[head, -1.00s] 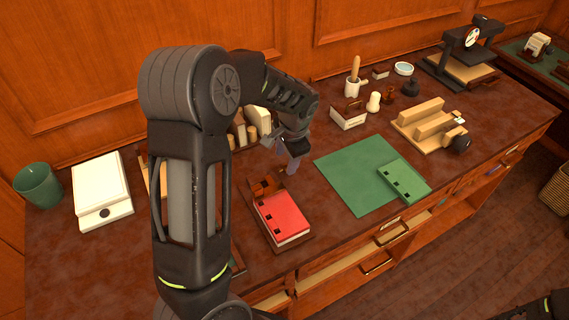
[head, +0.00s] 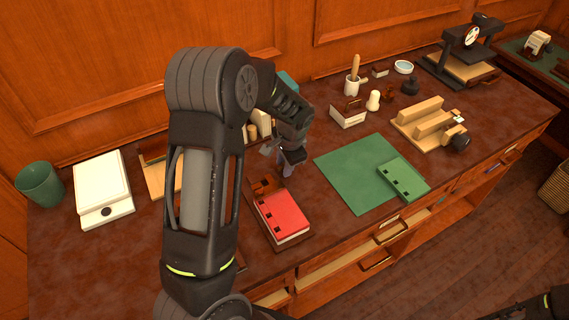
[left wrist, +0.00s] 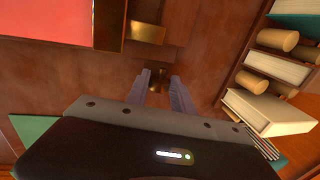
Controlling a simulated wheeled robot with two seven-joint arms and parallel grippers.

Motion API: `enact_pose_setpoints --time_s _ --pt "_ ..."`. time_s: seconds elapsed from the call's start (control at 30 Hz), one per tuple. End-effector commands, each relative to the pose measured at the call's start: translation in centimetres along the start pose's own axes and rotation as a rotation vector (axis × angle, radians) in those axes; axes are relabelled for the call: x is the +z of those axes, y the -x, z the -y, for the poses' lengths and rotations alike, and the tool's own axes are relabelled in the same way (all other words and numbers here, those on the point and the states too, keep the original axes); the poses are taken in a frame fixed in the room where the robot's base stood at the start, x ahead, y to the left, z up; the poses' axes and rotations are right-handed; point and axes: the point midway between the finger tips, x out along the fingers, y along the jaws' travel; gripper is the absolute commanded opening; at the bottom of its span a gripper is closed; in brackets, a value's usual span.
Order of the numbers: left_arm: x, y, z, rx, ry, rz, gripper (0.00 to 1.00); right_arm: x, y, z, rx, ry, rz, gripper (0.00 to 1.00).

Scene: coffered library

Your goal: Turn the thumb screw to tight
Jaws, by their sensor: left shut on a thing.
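The thumb screw (left wrist: 157,78) is a small brass-coloured piece in the left wrist view. It sits between the tips of my left gripper (left wrist: 158,80), whose two grey fingers are shut on it. In the head view my left gripper (head: 289,167) points down just behind the red book (head: 282,215) and its brown wooden piece (head: 266,186). The screw is hidden there by the gripper. A brass block (left wrist: 146,32) shows beside the red cover in the left wrist view. I cannot read how tight the screw is.
A green mat (head: 350,172) with a green book (head: 403,180) lies to the right. A white scale (head: 102,190) and a green cup (head: 39,184) stand at the left. Books and wooden cylinders (left wrist: 277,40) stand close beside the gripper. Drawers are open along the front edge.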

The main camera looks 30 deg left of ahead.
Motion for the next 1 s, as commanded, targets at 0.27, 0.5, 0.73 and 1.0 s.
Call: enact_pose_setpoints --time_s 0.27,0.5,0.73,1.0 --pt "0.0 0.0 0.0 0.0 0.0 0.0 0.0 0.0 0.0 0.0 0.0 0.0 0.0 0.49" --pt "0.0 0.1 0.1 0.006 0.001 0.001 0.0 0.0 0.1 0.0 0.0 0.0 0.0 0.49" --pt "0.2 0.1 0.6 0.121 0.009 0.007 0.0 0.1 1.3 0.3 0.003 -0.002 0.004 0.49" --pt "0.1 -0.6 1.0 0.407 0.008 0.001 0.0 0.0 0.5 0.1 0.003 -0.002 0.003 0.49"
